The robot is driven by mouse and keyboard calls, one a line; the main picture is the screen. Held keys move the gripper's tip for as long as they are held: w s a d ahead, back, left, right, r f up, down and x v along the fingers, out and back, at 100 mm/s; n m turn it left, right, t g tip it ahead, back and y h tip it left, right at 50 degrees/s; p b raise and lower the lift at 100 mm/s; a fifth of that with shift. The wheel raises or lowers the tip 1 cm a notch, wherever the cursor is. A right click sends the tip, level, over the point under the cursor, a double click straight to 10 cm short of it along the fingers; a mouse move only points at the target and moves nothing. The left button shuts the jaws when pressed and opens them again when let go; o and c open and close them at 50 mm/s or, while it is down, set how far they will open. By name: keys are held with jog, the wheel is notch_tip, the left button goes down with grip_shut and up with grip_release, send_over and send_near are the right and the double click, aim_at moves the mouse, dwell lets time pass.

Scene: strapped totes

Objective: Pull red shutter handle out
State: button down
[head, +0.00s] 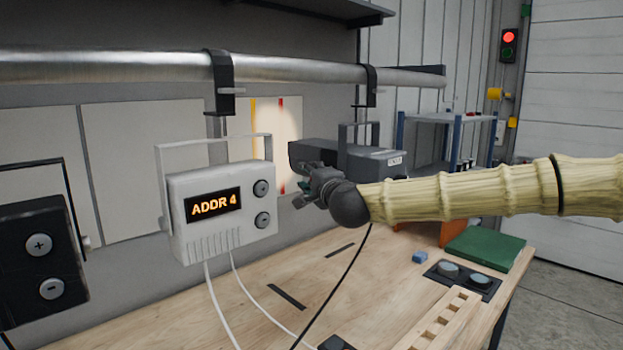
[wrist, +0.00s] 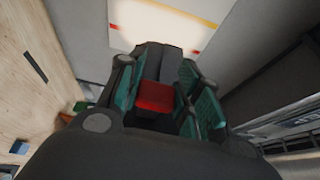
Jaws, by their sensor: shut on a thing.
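The red shutter handle (wrist: 156,96) shows in the wrist view between the teal-padded fingers of my gripper (wrist: 158,100), which is shut on it. Beyond it in that view is the dark body of a lamp (wrist: 158,60). In the head view this dark grey lamp (head: 372,164) hangs under the rail, and my gripper (head: 308,190) is at its near left end. The handle is hidden there by my gripper. How far the handle stands out of the lamp I cannot tell.
A silver rail (head: 140,67) with black clamps runs above. A white box reading "ADDR 4" (head: 220,205) hangs close to the left of my gripper. A black box (head: 40,260) hangs at far left. The wooden bench (head: 300,250) below holds a green slab (head: 484,249) and a slotted wooden block (head: 440,325).

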jog(key=c, duration=1.4)
grip_release()
jog(key=shift+w+d+f, duration=0.1)
jog(key=shift+d+f, duration=0.05)
jog(key=shift+f, duration=0.05)
jog(key=shift+c, duration=0.2)
jog(key=o, duration=0.5)
jog(key=shift+d+r, duration=0.1)
jog(key=shift+d, duration=0.1)
jog(key=v, duration=1.2)
jog(key=shift+a, duration=0.2)
